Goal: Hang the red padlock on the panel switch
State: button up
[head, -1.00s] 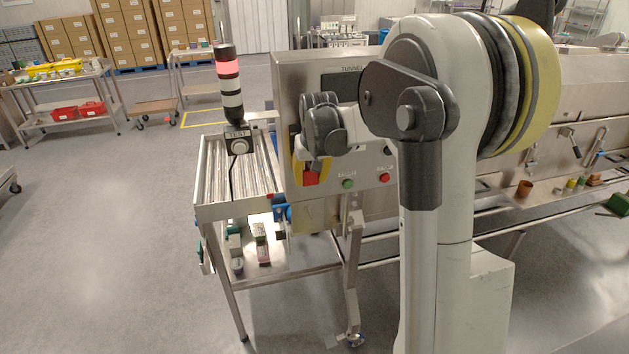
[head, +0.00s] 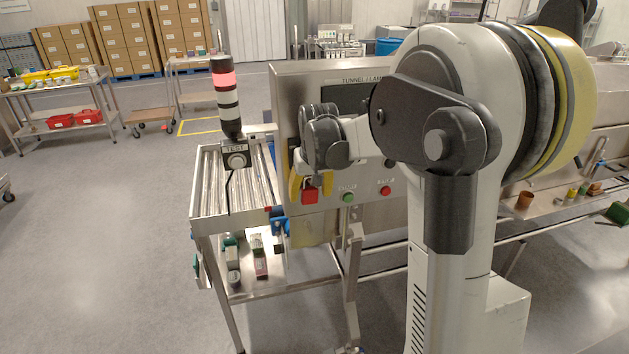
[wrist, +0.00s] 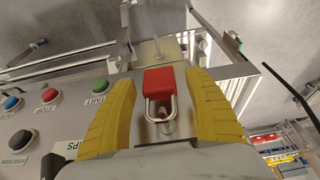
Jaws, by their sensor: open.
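The red padlock (head: 310,195) is at the front of the steel control panel (head: 288,95), left of its green and red buttons. The wrist view shows the padlock (wrist: 159,80) between my gripper's yellow fingers, with its metal shackle toward the palm. The shackle appears to surround a small pinkish stub, the switch (wrist: 164,126), though its seating is not clear. My gripper (head: 311,186) is open, with its fingers on both sides of the padlock. In the wrist view my gripper (wrist: 160,88) shows gaps beside the padlock body.
A TEST box (head: 236,157) and lit stack light (head: 226,95) stand to the left by the roller conveyor (head: 215,185). Open floor lies further left.

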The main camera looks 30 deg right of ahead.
aim_at(310, 178)
jog(key=w+r, duration=0.1)
jog(key=w+r+t, duration=0.1)
jog(key=shift+w+d+r, duration=0.3)
jog(key=shift+w+d, duration=0.1)
jog(key=s+r, duration=0.2)
jog(key=s+a+r, duration=0.1)
jog(key=s+r, duration=0.1)
jog(key=r, duration=0.1)
jog(key=shift+s+a+r, duration=0.1)
jog(key=shift+s+a, duration=0.05)
jog(key=shift+s, duration=0.15)
jog(key=shift+s+a, duration=0.1)
jog(key=shift+s, duration=0.15)
